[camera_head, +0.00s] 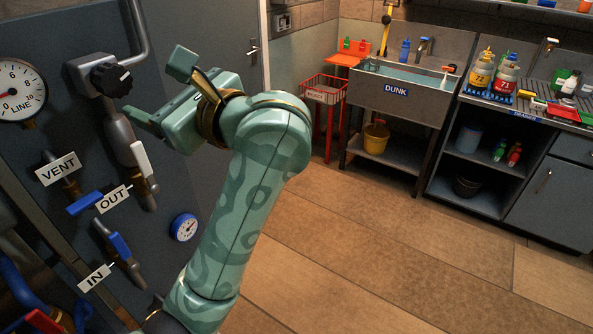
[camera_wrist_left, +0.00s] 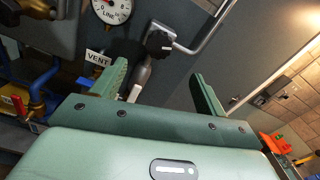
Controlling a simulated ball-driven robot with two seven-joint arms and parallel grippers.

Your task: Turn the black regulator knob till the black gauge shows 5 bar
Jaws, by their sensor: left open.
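The black regulator knob (camera_head: 111,78) has a white mark and sits on a grey valve body on the dark panel at the left. It also shows in the left wrist view (camera_wrist_left: 160,44), beyond and between my fingers. The black-rimmed white gauge (camera_head: 18,92), marked LINE, is left of the knob and partly cut off by the picture's edge. It shows at the top of the left wrist view (camera_wrist_left: 112,10). I cannot read its needle clearly. My left gripper (camera_head: 160,92) is open and empty, right of the knob and apart from it. My right gripper is not in view.
A white-handled valve (camera_head: 141,160), blue handles and VENT (camera_head: 58,169), OUT and IN labels lie below the knob. A small blue gauge (camera_head: 184,227) is lower right. The sink (camera_head: 400,97) and shelves stand far off; the floor (camera_head: 400,240) between is clear.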

